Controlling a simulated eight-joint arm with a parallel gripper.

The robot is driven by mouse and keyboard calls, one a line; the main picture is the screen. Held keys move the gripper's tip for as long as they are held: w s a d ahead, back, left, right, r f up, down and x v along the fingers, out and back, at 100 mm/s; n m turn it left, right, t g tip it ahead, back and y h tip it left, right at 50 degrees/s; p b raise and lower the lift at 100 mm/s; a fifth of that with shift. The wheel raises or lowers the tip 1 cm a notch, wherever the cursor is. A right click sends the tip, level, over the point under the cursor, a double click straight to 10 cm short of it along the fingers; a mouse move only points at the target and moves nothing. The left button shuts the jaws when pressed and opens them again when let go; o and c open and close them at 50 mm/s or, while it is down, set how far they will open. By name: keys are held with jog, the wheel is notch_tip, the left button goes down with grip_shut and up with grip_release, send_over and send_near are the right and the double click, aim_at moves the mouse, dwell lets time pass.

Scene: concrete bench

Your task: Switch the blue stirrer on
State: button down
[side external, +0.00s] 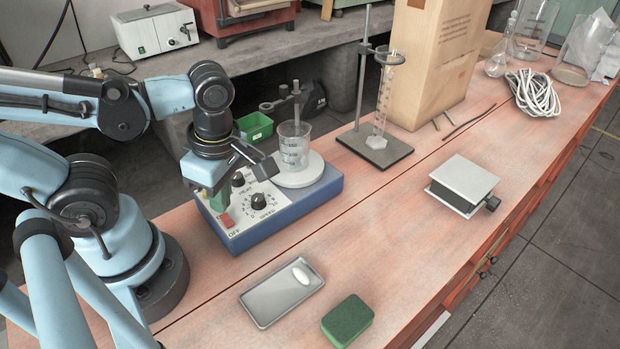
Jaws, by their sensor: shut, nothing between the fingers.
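The blue stirrer (290,215) sits on the bench near my arm. Its white sloping front panel has a speed knob (259,201), a smaller dark knob (238,180) and a red switch (227,219) near the printed "OFF". A glass beaker (294,150) stands on its round white plate (312,171). My gripper (217,204) points down over the panel's left end, just above and behind the red switch. It is shut and empty. Its tip overlaps the panel in this view, so I cannot tell whether it touches. It hides part of the panel around the switch.
A metal tray (262,310) with a white oval piece and a green box (347,321) lie in front. A stand (389,153) with a cylinder and a lab jack (464,184) are to the right. A green bin (256,127) is behind. Bench between is clear.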

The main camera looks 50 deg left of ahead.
aim_at(225, 216)
jog(key=shift+f, duration=1)
dwell(1.0)
jog(key=shift+r, duration=3.5)
jog(key=shift+f, duration=0.1)
jog(key=shift+f, duration=3.35)
notch_tip(225, 216, up, 8)
